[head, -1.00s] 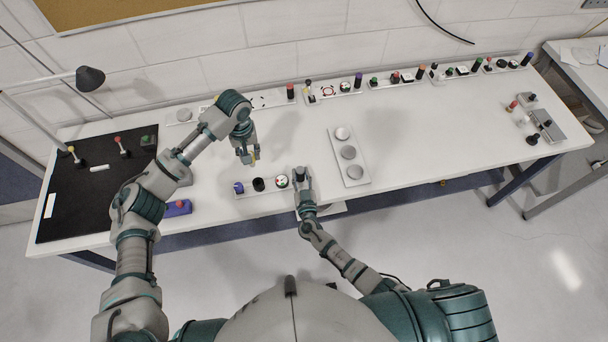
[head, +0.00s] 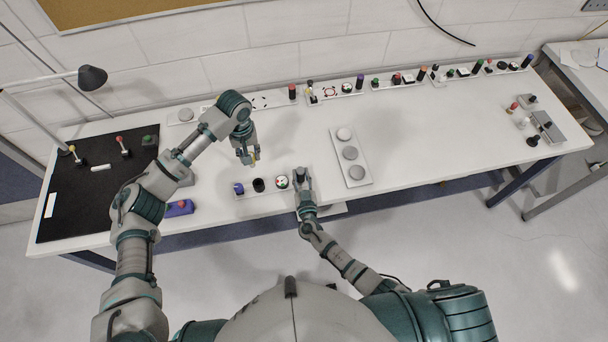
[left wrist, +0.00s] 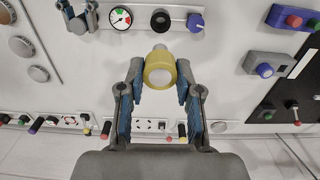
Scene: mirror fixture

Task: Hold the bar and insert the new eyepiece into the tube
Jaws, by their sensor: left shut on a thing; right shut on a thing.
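The white bar (head: 247,194) lies near the table's front edge, with a blue knob (head: 239,188), a black tube (head: 258,184) and a round gauge (head: 282,182) on it. My right gripper (head: 303,177) is shut on the bar's right end. The bar also shows at the top of the left wrist view (left wrist: 177,13), with the dark opening of the tube (left wrist: 160,20). My left gripper (head: 250,160) is shut on the yellow eyepiece (left wrist: 160,69), held apart from the tube, just behind the bar in the head view. The eyepiece's pale round end faces the wrist camera.
A white plate with round discs (head: 351,160) lies right of the bar. A blue box with a red button (head: 179,208) and a black mat (head: 98,190) are on the left. Several fixtures line the back edge. The table's right middle is clear.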

